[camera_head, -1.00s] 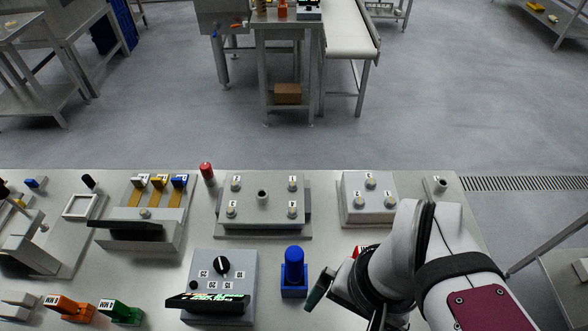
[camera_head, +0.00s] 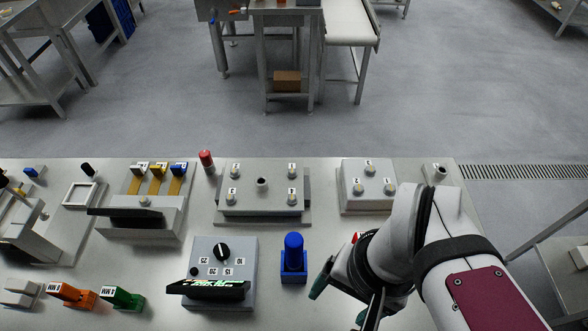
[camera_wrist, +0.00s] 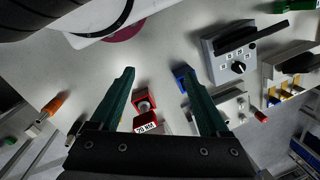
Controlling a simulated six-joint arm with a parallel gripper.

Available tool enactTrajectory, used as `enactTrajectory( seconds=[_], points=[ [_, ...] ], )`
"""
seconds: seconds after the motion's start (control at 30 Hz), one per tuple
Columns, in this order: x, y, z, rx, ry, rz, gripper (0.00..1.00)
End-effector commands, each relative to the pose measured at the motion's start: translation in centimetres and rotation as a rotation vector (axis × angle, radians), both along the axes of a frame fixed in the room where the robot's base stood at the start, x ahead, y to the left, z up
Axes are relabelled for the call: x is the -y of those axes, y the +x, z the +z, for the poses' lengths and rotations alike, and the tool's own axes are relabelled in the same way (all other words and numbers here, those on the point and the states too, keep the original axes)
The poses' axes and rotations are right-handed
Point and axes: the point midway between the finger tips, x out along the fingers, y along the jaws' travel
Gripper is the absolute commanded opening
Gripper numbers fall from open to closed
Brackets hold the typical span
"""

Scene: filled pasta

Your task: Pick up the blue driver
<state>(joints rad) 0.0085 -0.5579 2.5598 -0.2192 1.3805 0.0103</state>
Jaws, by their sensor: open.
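The blue driver (camera_head: 293,250) stands upright in a blue square holder (camera_head: 293,277) at the front middle of the bench. My gripper (camera_head: 345,292) is to the right of it, with its green fingers apart and nothing seen between them in the grip. In the wrist view my gripper (camera_wrist: 159,72) shows both fingers spread. A blue part (camera_wrist: 180,77) shows there beside the right fingertip, which partly hides it. A red holder with a "20 NM" label (camera_wrist: 146,127) lies in the view between the fingers.
A grey dial box (camera_head: 222,260) stands left of the driver. Orange (camera_head: 72,294) and green (camera_head: 122,298) holders are at front left. Grey fixtures with buttons (camera_head: 262,188) and (camera_head: 368,186) stand behind. A red-topped cylinder (camera_head: 206,160) is at the back edge.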

Motion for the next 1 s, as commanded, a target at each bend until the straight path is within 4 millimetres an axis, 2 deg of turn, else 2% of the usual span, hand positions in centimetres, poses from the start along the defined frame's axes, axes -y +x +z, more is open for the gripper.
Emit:
enactTrajectory(
  seconds=[0.07, 0.17, 0.4, 0.5, 0.6, 0.7, 0.77, 1.0],
  points=[
    [-0.1, 0.4, 0.2, 0.012, -0.003, 0.081, 0.79],
    [-0.4, 2.0, 1.0, 0.061, -0.014, 0.463, 0.79],
    [-3.0, 8.3, 3.2, 0.205, -0.025, 1.964, 0.79],
    [-4.4, 10.3, 3.7, 0.230, -0.011, 2.477, 0.79],
    [-5.5, 11.7, 3.9, 0.240, 0.005, 2.821, 0.79],
    [-6.0, 12.2, 3.9, 0.241, 0.018, 2.991, 0.79],
    [-6.1, 12.4, 3.2, 0.240, 0.023, 3.026, 0.79],
    [-6.1, 12.2, -3.5, 0.238, 0.031, 3.028, 0.79]
  ],
)
